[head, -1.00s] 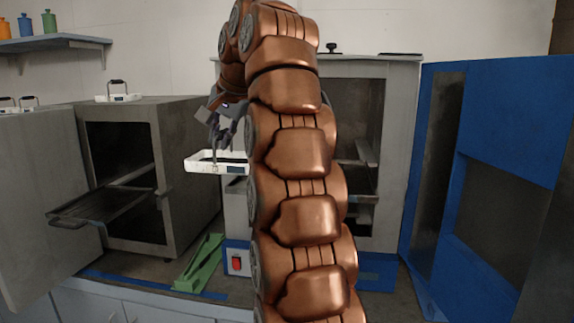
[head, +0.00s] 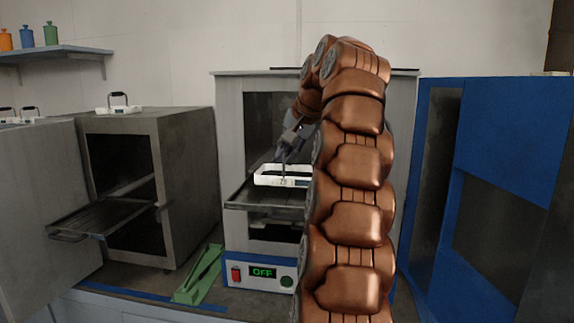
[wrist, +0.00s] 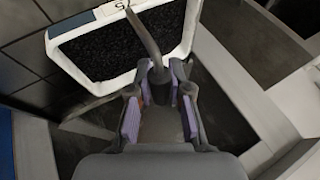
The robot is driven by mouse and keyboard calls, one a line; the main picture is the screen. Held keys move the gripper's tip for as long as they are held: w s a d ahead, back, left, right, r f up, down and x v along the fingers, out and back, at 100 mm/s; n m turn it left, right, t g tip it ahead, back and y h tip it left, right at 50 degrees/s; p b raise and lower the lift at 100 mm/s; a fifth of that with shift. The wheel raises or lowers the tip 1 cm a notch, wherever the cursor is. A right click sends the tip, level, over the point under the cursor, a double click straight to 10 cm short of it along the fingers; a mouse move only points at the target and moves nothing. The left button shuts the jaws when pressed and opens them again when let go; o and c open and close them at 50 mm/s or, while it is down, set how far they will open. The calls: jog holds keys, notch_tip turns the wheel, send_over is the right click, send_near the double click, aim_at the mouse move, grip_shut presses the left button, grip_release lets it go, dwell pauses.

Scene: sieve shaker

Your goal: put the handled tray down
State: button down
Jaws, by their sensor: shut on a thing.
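The handled tray (head: 268,178) is white with a dark label on its front. In the wrist view the white tray (wrist: 62,57) holds dark granular material. My gripper (head: 282,152) is shut on the tray's handle (wrist: 158,80), whose dark grip sits between the purple finger pads. In the head view the tray is at the open front of the grey machine (head: 228,130), over its pulled-out shelf (head: 245,200). I cannot tell whether the tray touches the shelf. My arm hides the tray's right end.
A green tool (head: 200,275) lies on the bench left of the machine's OFF display (head: 262,272). A grey oven (head: 190,190) with a pulled-out rack (head: 95,217) stands at left, another handled tray (head: 118,109) on top. A blue cabinet (head: 500,150) stands at right.

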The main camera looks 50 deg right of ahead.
aim_at(287, 166)
jog(key=shift+f+b, duration=0.3)
jog(key=shift+f, duration=1.35)
jog(key=shift+f, duration=0.15)
jog(key=c, duration=1.1)
grip_release()
jog(key=shift+s+r, duration=0.1)
jog(key=shift+r, duration=0.3)
jog(key=shift+v, duration=2.15)
jog(key=p+v, duration=0.5)
jog(key=v, duration=0.2)
jog(key=shift+a, duration=0.1)
